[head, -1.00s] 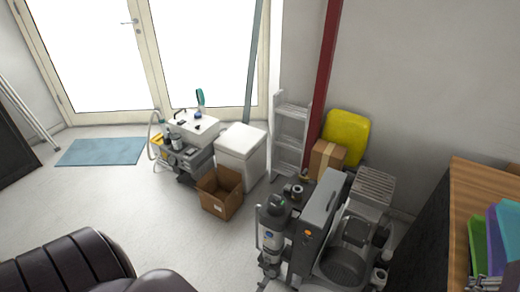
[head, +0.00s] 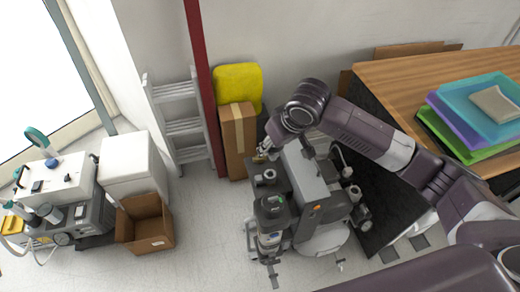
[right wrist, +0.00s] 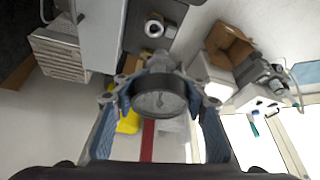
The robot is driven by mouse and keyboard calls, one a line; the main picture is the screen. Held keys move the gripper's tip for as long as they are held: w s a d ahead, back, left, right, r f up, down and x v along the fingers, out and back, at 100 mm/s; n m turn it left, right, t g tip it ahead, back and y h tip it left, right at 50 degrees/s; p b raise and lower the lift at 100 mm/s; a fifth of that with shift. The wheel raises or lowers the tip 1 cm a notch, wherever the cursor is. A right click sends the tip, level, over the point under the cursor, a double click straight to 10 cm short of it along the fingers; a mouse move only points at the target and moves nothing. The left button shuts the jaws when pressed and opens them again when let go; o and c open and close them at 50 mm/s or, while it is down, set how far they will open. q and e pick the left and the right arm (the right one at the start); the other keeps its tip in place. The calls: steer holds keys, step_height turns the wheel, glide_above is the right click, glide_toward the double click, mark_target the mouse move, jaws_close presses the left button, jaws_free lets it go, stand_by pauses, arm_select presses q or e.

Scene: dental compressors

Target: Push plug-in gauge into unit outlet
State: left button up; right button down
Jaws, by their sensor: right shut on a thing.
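The compressor unit (head: 312,188) stands on the floor with its grey housing and cylinders. My right arm reaches over its back from the right. My right gripper (head: 266,152) is at the unit's back left, by a small brass-coloured piece. In the right wrist view, my right gripper (right wrist: 160,100) is shut on the round gauge (right wrist: 160,103), whose dial faces the camera. The gauge's far side points toward the unit's dark top, where a round metal fitting (right wrist: 154,28) shows. The unit outlet is not clearly visible, and I cannot tell whether the gauge touches it. My left gripper is out of view.
A taped cardboard box (head: 238,140), a yellow case (head: 238,86), a red post (head: 205,85) and a grey ladder (head: 180,125) stand behind the unit. A wooden-topped desk (head: 400,85) with coloured trays is at right. An open carton (head: 144,224) sits left, with clear floor between.

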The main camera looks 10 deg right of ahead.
steer(key=shift+n+y, duration=0.4)
steer(key=shift+n, duration=0.5)
steer(key=w+f+b, duration=0.1)
steer(key=f, duration=0.3)
steer(key=w+f+b, duration=0.1)
steer(key=f+b, duration=0.1)
steer(key=f, duration=0.1)
steer(key=w+f+b, duration=0.1)
steer(key=f+b, duration=0.1)
steer(key=f, duration=0.2)
steer(key=shift+w+d+f, duration=0.2)
steer(key=shift+d+f, duration=0.15)
steer(key=shift+f+b, duration=0.45)
steer(key=shift+b, duration=0.3)
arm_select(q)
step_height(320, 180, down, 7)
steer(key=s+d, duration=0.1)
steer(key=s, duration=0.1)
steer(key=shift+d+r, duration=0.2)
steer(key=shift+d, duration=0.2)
arm_select(e)
steer(key=shift+f, duration=0.2)
